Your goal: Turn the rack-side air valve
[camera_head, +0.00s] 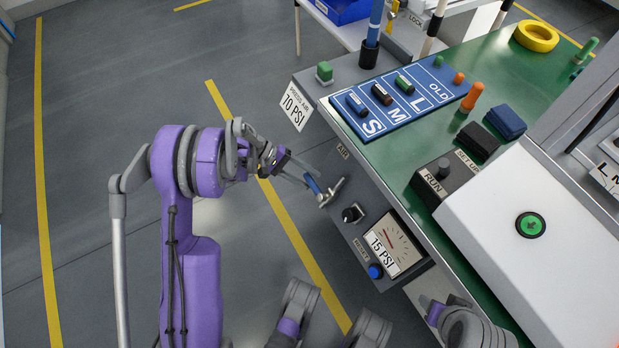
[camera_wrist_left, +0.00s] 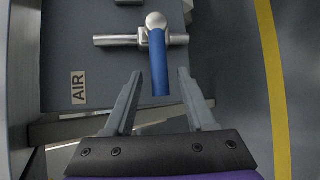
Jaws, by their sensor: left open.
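The air valve has a blue lever handle (camera_head: 313,184) and a silver pipe body (camera_head: 332,193) on the grey front panel, near an AIR label (camera_head: 343,152). In the left wrist view the blue handle (camera_wrist_left: 159,65) points down from a round silver hub (camera_wrist_left: 156,21) toward my gripper. My left gripper (camera_head: 304,180) is open at the handle. In the left wrist view its fingers (camera_wrist_left: 160,78) lie either side of the handle's free end, with visible gaps. My right gripper's fingers are not in view.
The green worktop (camera_head: 395,165) overhangs to the right. Open floor (camera_head: 120,90) lies to the left.

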